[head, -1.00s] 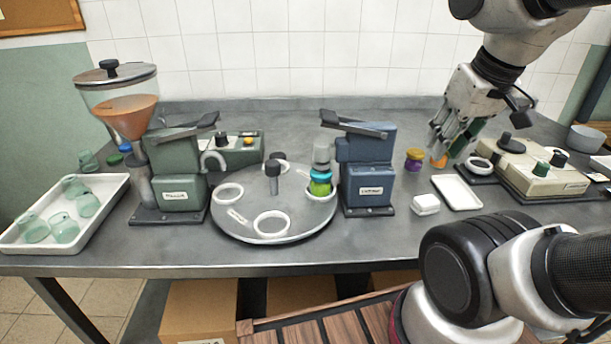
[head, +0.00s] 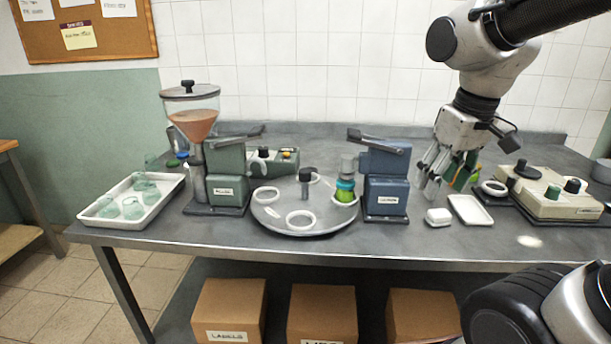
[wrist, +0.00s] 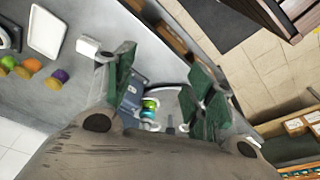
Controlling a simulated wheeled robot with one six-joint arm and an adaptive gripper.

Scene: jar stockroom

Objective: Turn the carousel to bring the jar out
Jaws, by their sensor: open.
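The round grey carousel (head: 272,218) stands on the metal table, with a dark knob post (head: 305,178) and white rings on its top. A jar (head: 345,190), green below and teal above, stands at the carousel's right edge, close beside the blue press (head: 386,193). It also shows in the wrist view (wrist: 149,106), between my fingers but well beyond them. My gripper (head: 447,180) is open and empty, right of the blue press and apart from the carousel. Its green-padded fingers (wrist: 162,80) are spread in the wrist view.
A green press with a hopper (head: 226,180) stands left of the carousel. A tray of glasses (head: 162,203) is at far left. A white tray (head: 470,210), a small white block (head: 438,216) and a beige device (head: 545,192) are at right. Several coloured jars (wrist: 27,70) stand behind.

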